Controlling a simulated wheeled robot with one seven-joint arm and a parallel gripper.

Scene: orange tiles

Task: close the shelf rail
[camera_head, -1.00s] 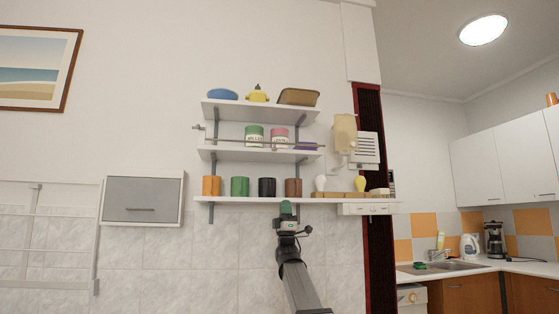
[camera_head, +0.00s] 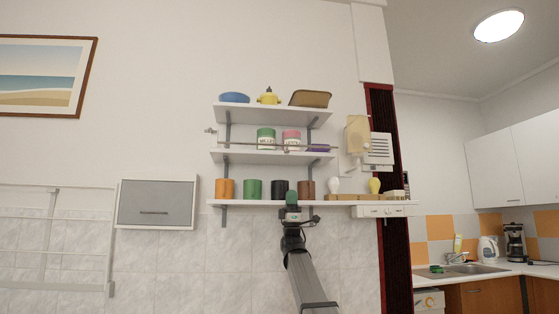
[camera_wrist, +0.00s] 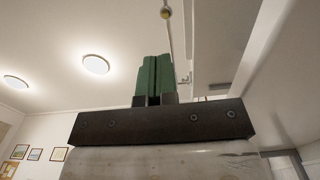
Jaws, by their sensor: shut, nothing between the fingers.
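The shelf rail (camera_head: 250,140) is a thin grey rod along the front of the middle shelf (camera_head: 270,158), in front of the cans. Its left end, with a small knob, stands out past the shelf's left side. My gripper (camera_head: 292,198) has green fingers pressed together and empty.
The lowest shelf holds orange, green, black and brown canisters (camera_head: 225,188) and two bulb-like items. A beige dispenser (camera_head: 356,135) hangs at right. A grey wall cabinet (camera_head: 156,203) is at left. The tiled wall below the shelves is bare.

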